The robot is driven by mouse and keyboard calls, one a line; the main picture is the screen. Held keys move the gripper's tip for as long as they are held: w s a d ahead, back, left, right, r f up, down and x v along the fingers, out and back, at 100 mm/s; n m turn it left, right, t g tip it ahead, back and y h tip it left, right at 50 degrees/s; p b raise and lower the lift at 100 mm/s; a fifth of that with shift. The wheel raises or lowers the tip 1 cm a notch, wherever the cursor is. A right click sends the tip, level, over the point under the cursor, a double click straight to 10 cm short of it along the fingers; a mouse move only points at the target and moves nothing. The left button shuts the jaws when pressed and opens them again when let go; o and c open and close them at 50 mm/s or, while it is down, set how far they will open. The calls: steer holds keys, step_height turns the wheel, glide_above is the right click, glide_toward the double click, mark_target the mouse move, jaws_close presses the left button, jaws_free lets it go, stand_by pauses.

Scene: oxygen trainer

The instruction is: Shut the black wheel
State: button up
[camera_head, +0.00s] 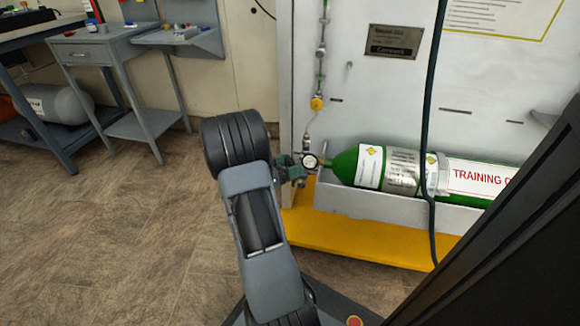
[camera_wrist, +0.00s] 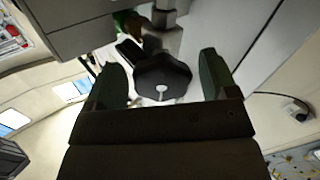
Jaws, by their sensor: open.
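The black wheel (camera_wrist: 162,77) shows in the wrist view as a faceted dark knob with a small pale stem end at its centre. My gripper (camera_wrist: 163,82) is open, with one dark green finger on each side of the wheel. A gap shows between the wheel and each finger, so neither appears to touch it. In the head view my arm hides the wheel and most of the gripper. A green cylinder (camera_head: 345,164) lies on its side there, with a round gauge (camera_head: 310,161) at its valve end, just right of my wrist.
The cylinder rests in a grey trough (camera_head: 395,208) on a white panel (camera_head: 372,90) with a yellow base (camera_head: 345,237). A dark hose (camera_head: 427,130) hangs in front. A grey side table (camera_head: 95,50) stands at the left.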

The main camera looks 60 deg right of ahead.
steer(key=p+v, duration=0.3)
steer(key=v, duration=1)
steer(key=shift+w+a, duration=0.25)
steer(key=shift+a, duration=0.05)
steer(key=shift+r, duration=0.1)
steer(key=s+a+r+n+t+y+p, duration=0.1)
steer(key=a+r+n+t+y+p, duration=0.3)
steer(key=r+p, duration=0.9)
steer(key=s+a+r+n+t+y+p, duration=0.2)
steer(key=a+r+n+t+y+p, duration=0.2)
steer(key=a+r+n+p, duration=0.6)
steer(key=s+a+r+n+t+y+p, duration=0.1)
steer(key=a+r+n+t+y+p, duration=0.3)
steer(key=r, duration=2.1)
steer(key=a+n+y+p, duration=0.3)
steer(key=a+p, duration=0.5)
steer(key=p, duration=0.4)
steer(key=shift+s+a+t+y+p, duration=0.25)
steer(key=shift+t+y+p, duration=0.05)
